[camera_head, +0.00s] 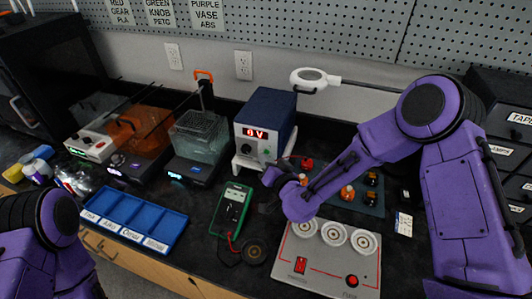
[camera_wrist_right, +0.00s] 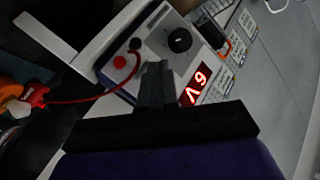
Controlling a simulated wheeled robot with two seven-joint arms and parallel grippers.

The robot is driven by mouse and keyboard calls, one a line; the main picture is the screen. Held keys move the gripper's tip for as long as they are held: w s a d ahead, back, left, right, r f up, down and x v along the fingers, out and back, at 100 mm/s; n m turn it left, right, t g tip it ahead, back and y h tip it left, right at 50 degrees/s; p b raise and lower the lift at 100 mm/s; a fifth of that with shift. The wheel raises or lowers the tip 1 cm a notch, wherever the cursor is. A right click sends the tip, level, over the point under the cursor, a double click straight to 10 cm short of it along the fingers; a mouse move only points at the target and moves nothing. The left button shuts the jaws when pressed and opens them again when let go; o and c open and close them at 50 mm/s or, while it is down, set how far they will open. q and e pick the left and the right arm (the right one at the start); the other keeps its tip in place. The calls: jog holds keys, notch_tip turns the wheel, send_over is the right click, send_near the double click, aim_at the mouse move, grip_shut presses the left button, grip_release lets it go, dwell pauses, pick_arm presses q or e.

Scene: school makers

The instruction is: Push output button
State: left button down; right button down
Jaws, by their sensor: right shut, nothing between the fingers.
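The power supply (camera_head: 262,128) is a blue box with a light front panel, standing at the back middle of the bench. Its lit red display (camera_head: 256,133) shows in the head view, and also in the right wrist view (camera_wrist_right: 196,88). The wrist view shows a black knob (camera_wrist_right: 180,40) and a red terminal (camera_wrist_right: 119,62) on the panel. My right gripper (camera_head: 270,177) is just in front of the lower panel. In the wrist view its shut, empty fingers (camera_wrist_right: 155,76) point at the panel, covering part of it. My left gripper is out of view.
A red lead (camera_wrist_right: 85,100) runs to the panel beside my right fingers. A green multimeter (camera_head: 231,209) lies in front of the supply. A white panel with round dials (camera_head: 310,272) is below my right arm. A blue tray (camera_head: 135,217) lies left.

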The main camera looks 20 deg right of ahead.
jog(key=shift+w+d, duration=0.1)
jog(key=shift+w, duration=0.05)
dwell(0.4)
jog(key=shift+s+a, duration=0.35)
jog(key=shift+s, duration=0.2)
jog(key=shift+s+a+b, duration=0.15)
jog(key=shift+s+a, duration=0.4)
jog(key=shift+s, duration=0.25)
jog(key=shift+s+a+b, duration=0.1)
jog(key=shift+s+a, duration=0.5)
jog(key=shift+s, duration=0.25)
jog(key=shift+s+a+b, duration=0.15)
jog(key=shift+s+a, duration=0.4)
jog(key=shift+s, duration=0.25)
